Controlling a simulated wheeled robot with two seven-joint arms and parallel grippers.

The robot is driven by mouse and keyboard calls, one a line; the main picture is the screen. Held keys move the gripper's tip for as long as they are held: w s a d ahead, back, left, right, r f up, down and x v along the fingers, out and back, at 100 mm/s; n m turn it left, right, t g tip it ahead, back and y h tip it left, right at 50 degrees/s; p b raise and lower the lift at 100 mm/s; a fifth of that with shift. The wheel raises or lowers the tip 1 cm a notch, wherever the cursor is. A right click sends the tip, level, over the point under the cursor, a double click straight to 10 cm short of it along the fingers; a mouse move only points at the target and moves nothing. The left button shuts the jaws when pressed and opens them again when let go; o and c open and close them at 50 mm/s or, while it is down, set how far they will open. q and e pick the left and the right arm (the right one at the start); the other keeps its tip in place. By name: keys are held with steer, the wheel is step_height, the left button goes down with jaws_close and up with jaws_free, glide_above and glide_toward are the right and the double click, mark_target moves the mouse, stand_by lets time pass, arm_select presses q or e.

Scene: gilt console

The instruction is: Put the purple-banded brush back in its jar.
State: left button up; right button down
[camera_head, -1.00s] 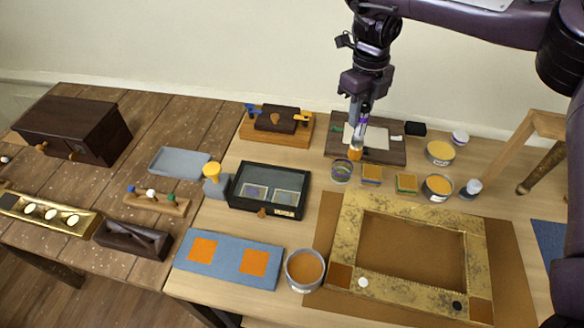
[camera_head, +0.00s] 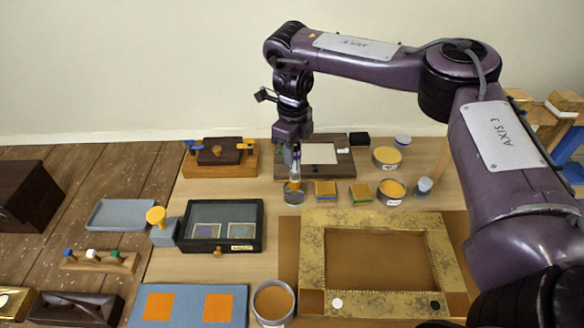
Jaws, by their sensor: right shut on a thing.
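My right gripper (camera_head: 294,154) points down and is shut on the purple-banded brush (camera_head: 295,174). The brush is upright with its orange bristles at the bottom. A small round glass jar (camera_head: 293,196) stands on the light wooden table right below it. The bristle end overlaps the jar's mouth in the picture; I cannot tell whether it is inside the rim or just above it. The gripper fingers hide the top of the brush. My left gripper is not in view.
Two small sponge-like blocks (camera_head: 326,189) and a tin of orange paint (camera_head: 391,191) stand right of the jar. A board with a pale sheet (camera_head: 318,153) lies behind. A gilt frame (camera_head: 312,263) and a glass-topped box (camera_head: 258,228) are in front.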

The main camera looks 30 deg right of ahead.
steer(key=shift+f+p, duration=0.35)
steer(key=shift+f, duration=2)
steer(key=c, duration=1.3)
jaws_free()
steer(key=shift+f, duration=0.1)
steer(key=shift+o, duration=0.2)
step_height(320, 180, up, 12)
steer(key=shift+r, duration=0.15)
